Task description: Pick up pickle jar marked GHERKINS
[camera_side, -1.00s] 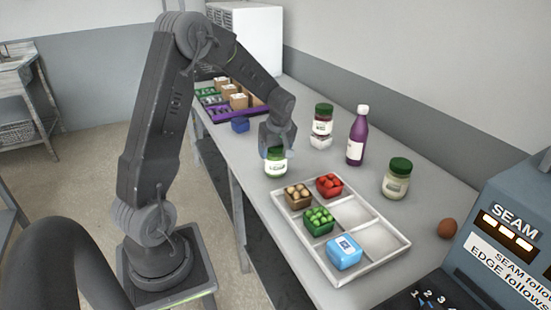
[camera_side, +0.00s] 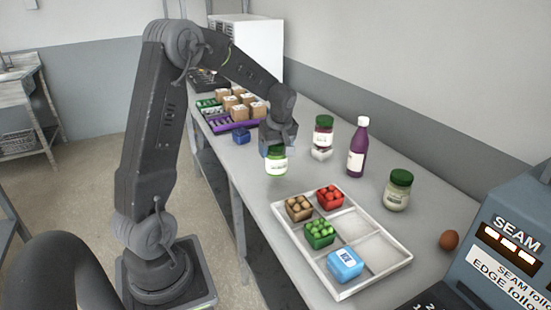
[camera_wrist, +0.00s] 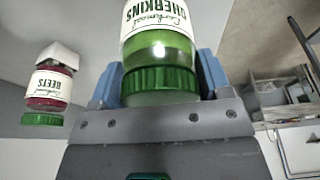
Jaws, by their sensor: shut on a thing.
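The pickle jar (camera_side: 277,164) has a green lid and a white label. In the wrist view the same jar (camera_wrist: 160,50) shows the label GHERKINS, upside down in the picture. My gripper (camera_side: 277,149) is above the table, shut on the jar near its green lid. In the wrist view my gripper's two blue-grey fingers (camera_wrist: 160,85) stand on both sides of the lid. In the side view the jar hangs upright below my gripper. Whether its base clears the table is hard to tell.
A BEETS jar (camera_wrist: 48,88) with a green lid stands behind; it also shows in the side view (camera_side: 323,130). A purple bottle (camera_side: 357,150), another green-lidded jar (camera_side: 397,190), and a white tray (camera_side: 385,270) with small baskets lie to the right. Boxes (camera_side: 240,105) stand at the back left.

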